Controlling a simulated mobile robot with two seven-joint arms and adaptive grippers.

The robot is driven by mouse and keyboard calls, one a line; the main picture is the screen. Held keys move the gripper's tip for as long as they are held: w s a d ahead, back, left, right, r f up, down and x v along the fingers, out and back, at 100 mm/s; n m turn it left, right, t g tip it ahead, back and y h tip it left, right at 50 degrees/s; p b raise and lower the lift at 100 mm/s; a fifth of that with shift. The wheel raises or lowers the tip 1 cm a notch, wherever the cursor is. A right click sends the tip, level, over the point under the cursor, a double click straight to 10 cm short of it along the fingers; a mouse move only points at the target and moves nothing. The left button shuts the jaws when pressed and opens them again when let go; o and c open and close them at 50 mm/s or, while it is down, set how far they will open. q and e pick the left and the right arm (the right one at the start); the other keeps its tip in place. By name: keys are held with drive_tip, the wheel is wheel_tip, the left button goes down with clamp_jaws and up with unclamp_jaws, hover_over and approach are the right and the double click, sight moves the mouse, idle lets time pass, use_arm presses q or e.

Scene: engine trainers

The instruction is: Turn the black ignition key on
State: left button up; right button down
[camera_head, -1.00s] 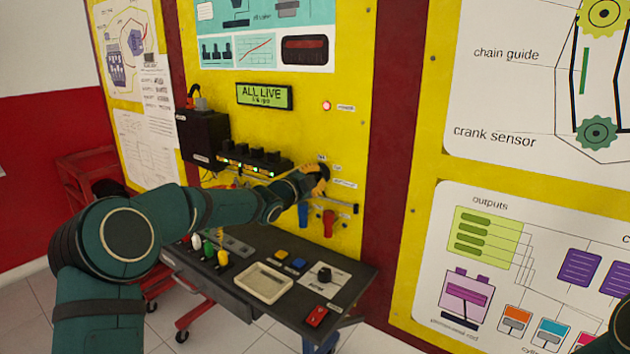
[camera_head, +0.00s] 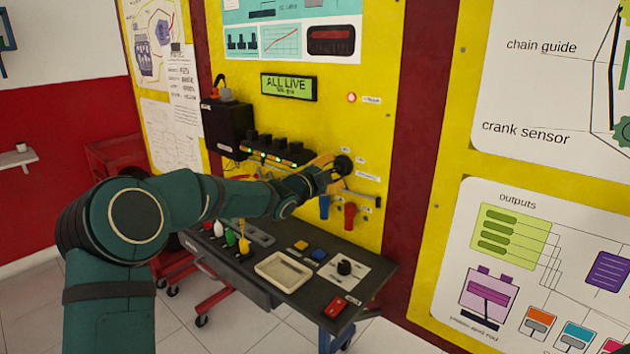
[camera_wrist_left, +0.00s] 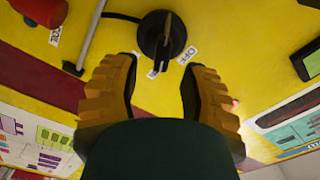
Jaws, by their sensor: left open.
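The black ignition key (camera_head: 343,164) is a round black switch with a raised grip, set on the yellow panel. In the left wrist view the ignition key (camera_wrist_left: 161,36) lies just beyond my fingertips, with a white OFF label (camera_wrist_left: 187,55) beside it and another label partly hidden below. My left gripper (camera_head: 330,166) reaches to the panel right at the key. In the left wrist view my left gripper (camera_wrist_left: 158,75) is open, its two orange-brown fingers apart with the key's lower end roughly centred between them. I cannot tell whether they touch it. My right gripper is not in view.
A lit display (camera_head: 288,87) reads ALL LIVE, and a red lamp (camera_head: 351,97) glows right of it. Blue (camera_head: 324,207) and red (camera_head: 349,215) handles hang below the key. A dark bench (camera_head: 270,310) with a cream tray (camera_head: 285,271) stands beneath.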

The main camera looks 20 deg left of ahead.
use_arm(q)
drive_tip(key=v, duration=0.9)
drive_tip(key=shift+s, duration=0.15)
